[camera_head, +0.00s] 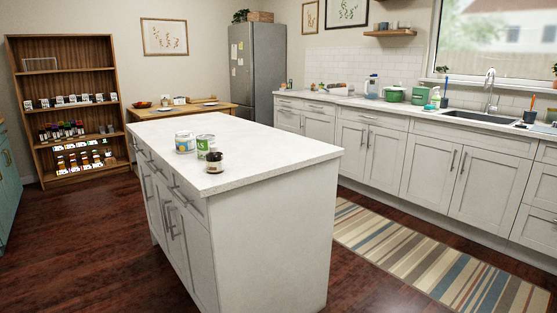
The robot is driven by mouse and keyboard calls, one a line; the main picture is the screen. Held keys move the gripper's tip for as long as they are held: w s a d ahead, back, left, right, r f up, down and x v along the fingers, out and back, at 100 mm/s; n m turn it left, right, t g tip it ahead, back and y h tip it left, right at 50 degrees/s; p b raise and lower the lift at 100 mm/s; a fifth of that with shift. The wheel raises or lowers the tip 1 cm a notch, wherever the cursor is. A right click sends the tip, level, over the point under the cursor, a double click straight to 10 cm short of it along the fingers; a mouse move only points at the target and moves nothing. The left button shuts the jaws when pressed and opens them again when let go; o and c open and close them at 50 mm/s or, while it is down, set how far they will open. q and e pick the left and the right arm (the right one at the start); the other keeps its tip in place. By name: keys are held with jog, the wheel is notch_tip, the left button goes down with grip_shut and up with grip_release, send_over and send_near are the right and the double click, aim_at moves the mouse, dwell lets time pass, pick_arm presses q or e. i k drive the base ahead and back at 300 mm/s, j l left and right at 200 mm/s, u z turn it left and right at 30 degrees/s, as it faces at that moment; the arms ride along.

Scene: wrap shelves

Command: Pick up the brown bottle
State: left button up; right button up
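A small dark-brown bottle or jar (214,167) with a pale label stands upright on the near part of the white kitchen island (280,148). It is small in the picture, so I cannot tell for sure that it is the brown bottle. A green-and-white can (205,146) stands just behind it, and a blue-and-white can (184,142) stands farther back to the left. Neither of my grippers shows in the head view.
A wooden shelf (64,104) at the left holds several small bottles and jars. A long counter (390,105) with a sink runs along the right. A striped rug (440,262) lies between island and counter. Dark floor is open left of the island.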

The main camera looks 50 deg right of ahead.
aim_at(215, 162)
jog(key=z, duration=1.1)
